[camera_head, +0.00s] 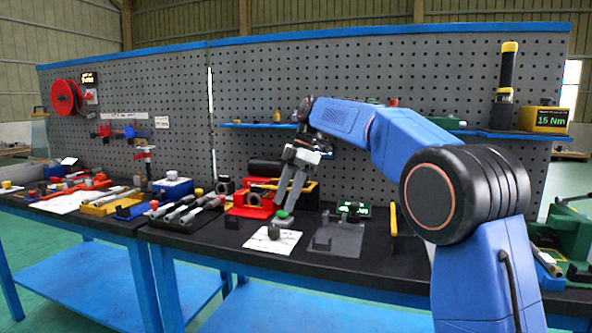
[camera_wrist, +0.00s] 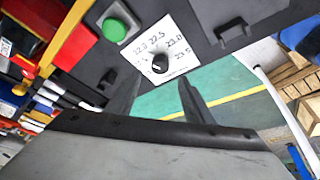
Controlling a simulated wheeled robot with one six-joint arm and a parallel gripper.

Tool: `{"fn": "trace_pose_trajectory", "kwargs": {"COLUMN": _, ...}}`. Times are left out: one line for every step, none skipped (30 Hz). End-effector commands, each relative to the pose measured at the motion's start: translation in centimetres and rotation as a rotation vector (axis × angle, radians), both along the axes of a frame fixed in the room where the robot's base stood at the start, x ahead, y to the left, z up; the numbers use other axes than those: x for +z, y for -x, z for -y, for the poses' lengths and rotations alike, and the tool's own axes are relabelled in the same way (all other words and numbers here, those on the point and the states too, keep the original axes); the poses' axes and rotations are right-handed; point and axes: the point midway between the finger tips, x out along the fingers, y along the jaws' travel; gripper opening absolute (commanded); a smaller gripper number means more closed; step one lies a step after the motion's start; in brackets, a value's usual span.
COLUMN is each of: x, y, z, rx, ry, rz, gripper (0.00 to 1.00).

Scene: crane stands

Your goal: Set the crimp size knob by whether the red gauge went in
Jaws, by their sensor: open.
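The black crimp size knob (camera_wrist: 160,65) sits on a white dial plate (camera_wrist: 185,40) with printed sizes; 22.5, 23.0 and 23.5 are readable. Its pointer direction is too small to tell. In the head view the knob (camera_head: 274,232) and plate (camera_head: 285,244) lie on the dark bench. My gripper (camera_wrist: 160,80) is open and empty, its fingertips spread on either side of the knob in the wrist view; contact cannot be told. In the head view my gripper (camera_head: 287,205) reaches down near the green button (camera_head: 282,214). I cannot single out the red gauge.
The green button (camera_wrist: 115,30) is beside the dial plate. A red fixture (camera_head: 250,205) stands left of it, a grey plate (camera_head: 338,238) right. Several tools lie along the left bench. A pegboard (camera_head: 350,75) stands behind.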

Motion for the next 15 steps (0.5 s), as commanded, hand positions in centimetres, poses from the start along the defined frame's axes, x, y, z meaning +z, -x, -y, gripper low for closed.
{"fn": "trace_pose_trajectory", "kwargs": {"x": 1.0, "y": -0.2, "z": 0.4, "rx": -0.001, "ry": 0.0, "rz": 0.003, "gripper": 0.47}}
{"fn": "trace_pose_trajectory", "kwargs": {"x": 1.5, "y": -0.4, "z": 0.6, "rx": -0.002, "ry": -0.002, "rz": 0.003, "gripper": 0.47}}
{"fn": "trace_pose_trajectory", "kwargs": {"x": 2.3, "y": -0.5, "z": 0.9, "rx": -0.002, "ry": -0.001, "rz": 0.002, "gripper": 0.47}}
{"fn": "trace_pose_trajectory", "kwargs": {"x": 2.8, "y": -0.6, "z": 1.1, "rx": -0.002, "ry": 0.0, "rz": 0.003, "gripper": 0.47}}
{"fn": "trace_pose_trajectory", "kwargs": {"x": 3.3, "y": -0.7, "z": 1.3, "rx": -0.002, "ry": 0.0, "rz": 0.002, "gripper": 0.47}}
{"fn": "trace_pose_trajectory", "kwargs": {"x": 4.0, "y": -0.9, "z": 1.6, "rx": -0.002, "ry": 0.0, "rz": 0.003, "gripper": 0.47}}
{"fn": "trace_pose_trajectory", "kwargs": {"x": 4.5, "y": -0.9, "z": 1.7, "rx": -0.002, "ry": -0.001, "rz": 0.001, "gripper": 0.47}}
{"fn": "trace_pose_trajectory", "kwargs": {"x": 5.0, "y": -1.0, "z": 1.9, "rx": -0.002, "ry": 0.0, "rz": 0.002, "gripper": 0.47}}
{"fn": "trace_pose_trajectory", "kwargs": {"x": 5.7, "y": -1.1, "z": 2.2, "rx": -0.002, "ry": 0.0, "rz": 0.002, "gripper": 0.47}}
{"fn": "trace_pose_trajectory", "kwargs": {"x": 6.1, "y": -1.2, "z": 2.4, "rx": -0.002, "ry": 0.0, "rz": 0.002, "gripper": 0.47}}
{"fn": "trace_pose_trajectory", "kwargs": {"x": 6.5, "y": -1.3, "z": 2.5, "rx": -0.002, "ry": 0.0, "rz": 0.003, "gripper": 0.47}}
{"fn": "trace_pose_trajectory", "kwargs": {"x": 6.9, "y": -1.3, "z": 2.7, "rx": -0.001, "ry": 0.001, "rz": 0.001, "gripper": 0.47}}
{"fn": "trace_pose_trajectory", "kwargs": {"x": 7.2, "y": -1.4, "z": 2.8, "rx": -0.002, "ry": 0.0, "rz": 0.002, "gripper": 0.47}}
{"fn": "trace_pose_trajectory", "kwargs": {"x": 7.4, "y": -1.5, "z": 2.9, "rx": -0.001, "ry": 0.001, "rz": 0.001, "gripper": 0.47}}
{"fn": "trace_pose_trajectory", "kwargs": {"x": 7.7, "y": -1.5, "z": 3.0, "rx": -0.001, "ry": 0.001, "rz": 0.001, "gripper": 0.47}}
